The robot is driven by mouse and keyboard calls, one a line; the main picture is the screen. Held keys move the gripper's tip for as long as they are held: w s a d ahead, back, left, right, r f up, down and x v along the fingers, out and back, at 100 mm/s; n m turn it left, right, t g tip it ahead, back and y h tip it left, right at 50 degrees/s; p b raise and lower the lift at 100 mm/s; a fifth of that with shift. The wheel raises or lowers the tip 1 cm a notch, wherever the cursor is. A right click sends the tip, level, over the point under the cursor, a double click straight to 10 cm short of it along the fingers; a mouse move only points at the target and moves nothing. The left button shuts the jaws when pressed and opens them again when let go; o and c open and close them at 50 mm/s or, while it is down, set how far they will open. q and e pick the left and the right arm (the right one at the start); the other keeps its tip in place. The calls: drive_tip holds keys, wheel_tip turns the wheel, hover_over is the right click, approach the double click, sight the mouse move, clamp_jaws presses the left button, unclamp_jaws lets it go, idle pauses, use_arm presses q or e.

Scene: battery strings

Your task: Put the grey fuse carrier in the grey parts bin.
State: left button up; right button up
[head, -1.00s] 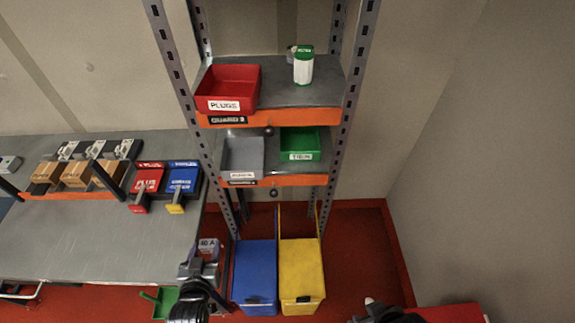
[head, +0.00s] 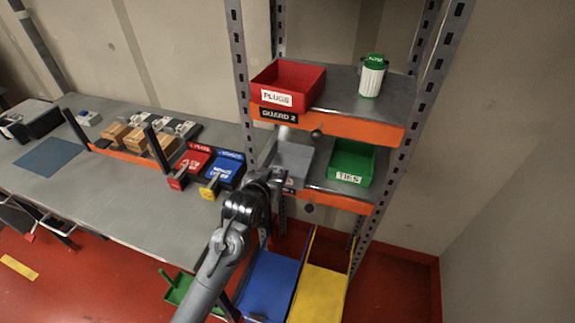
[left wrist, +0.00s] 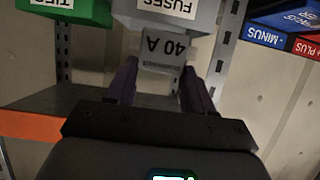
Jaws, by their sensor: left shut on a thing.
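The grey fuse carrier, marked 40 A (left wrist: 160,52), is between the dark purple fingers of my left gripper (left wrist: 158,85) in the left wrist view. The grey parts bin (head: 293,155) stands on the middle shelf, partly hidden by my left gripper (head: 274,177) in the head view. Its FUSES label and front wall (left wrist: 204,18) show upside down just beyond the carrier in the left wrist view. The carrier is at the bin's front; I cannot tell whether they touch. The carrier is hardly visible in the head view. My right gripper is not in view.
A green TIES bin (head: 352,160) stands right of the grey bin. A red PLUGS bin (head: 288,84) and a green-lidded canister (head: 372,75) stand on the shelf above. Rack posts (head: 242,75) flank the shelves. Blue (head: 268,285) and yellow (head: 316,295) bins stand below.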

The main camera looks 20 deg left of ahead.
use_arm(q)
drive_tip(key=x, duration=0.4)
drive_tip(key=r+x, duration=0.1)
drive_tip(key=x, duration=0.7)
drive_tip(key=shift+w+d+r, duration=0.1)
drive_tip(key=shift+w+r, duration=0.2)
drive_tip(key=shift+w, duration=0.3)
drive_tip(key=shift+f, duration=0.2)
drive_tip(key=shift+w+f, duration=0.1)
drive_tip(key=shift+f, duration=1.6)
drive_tip(key=shift+f, duration=0.1)
drive_tip(key=o, duration=1.1)
drive_tip(key=shift+f, duration=0.1)
